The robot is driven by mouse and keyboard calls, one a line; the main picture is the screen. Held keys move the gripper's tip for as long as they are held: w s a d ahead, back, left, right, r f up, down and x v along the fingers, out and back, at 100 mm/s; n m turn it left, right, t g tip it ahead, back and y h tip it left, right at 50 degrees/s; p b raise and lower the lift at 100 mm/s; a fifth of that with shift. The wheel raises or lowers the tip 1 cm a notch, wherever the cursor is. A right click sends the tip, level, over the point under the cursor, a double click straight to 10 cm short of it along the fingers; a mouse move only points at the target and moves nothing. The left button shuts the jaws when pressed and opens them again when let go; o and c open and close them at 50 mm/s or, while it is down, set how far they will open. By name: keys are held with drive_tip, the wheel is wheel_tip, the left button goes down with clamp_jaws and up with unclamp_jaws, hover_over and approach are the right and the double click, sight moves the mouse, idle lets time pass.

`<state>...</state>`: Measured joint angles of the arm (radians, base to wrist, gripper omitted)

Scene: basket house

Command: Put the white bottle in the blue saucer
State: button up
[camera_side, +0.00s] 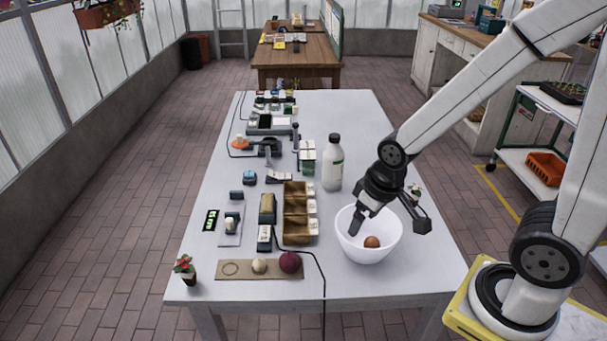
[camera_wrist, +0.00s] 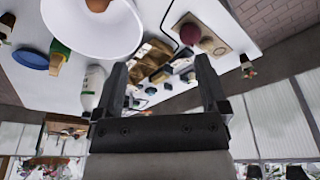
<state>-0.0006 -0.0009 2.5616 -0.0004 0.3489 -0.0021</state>
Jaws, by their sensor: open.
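The white bottle (camera_side: 332,168) stands upright on the table behind and left of my gripper in the side view, with a dark cap. It also shows in the wrist view (camera_wrist: 92,85), just left of the left finger. The blue saucer (camera_wrist: 27,53) is at the left of the wrist view and looks empty; I cannot make it out in the side view. My gripper (camera_side: 391,224) is open and empty, with its fingers spread over the white bowl in the side view. Its fingers also show in the wrist view (camera_wrist: 162,88).
The white bowl (camera_side: 350,252) holds a brown round thing (camera_side: 371,242). A brown compartment box (camera_side: 297,228) and several small devices fill the table's middle. A board (camera_side: 235,270) lies at the front left. The front right is clear.

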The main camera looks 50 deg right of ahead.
drive_tip(key=n+t+y, duration=0.2)
drive_tip(key=n, duration=0.2)
approach(335, 135)
wheel_tip(335, 135, down, 2)
drive_tip(key=shift+w+a+f, duration=0.3)
drive_tip(key=shift+w+f, duration=0.15)
drive_tip(key=shift+f, duration=0.2)
drive_tip(key=shift+w+a+f, duration=0.35)
drive_tip(key=shift+w+f, duration=0.15)
drive_tip(key=shift+f, duration=0.15)
drive_tip(key=shift+x, duration=2.55)
drive_tip(key=shift+d, duration=0.1)
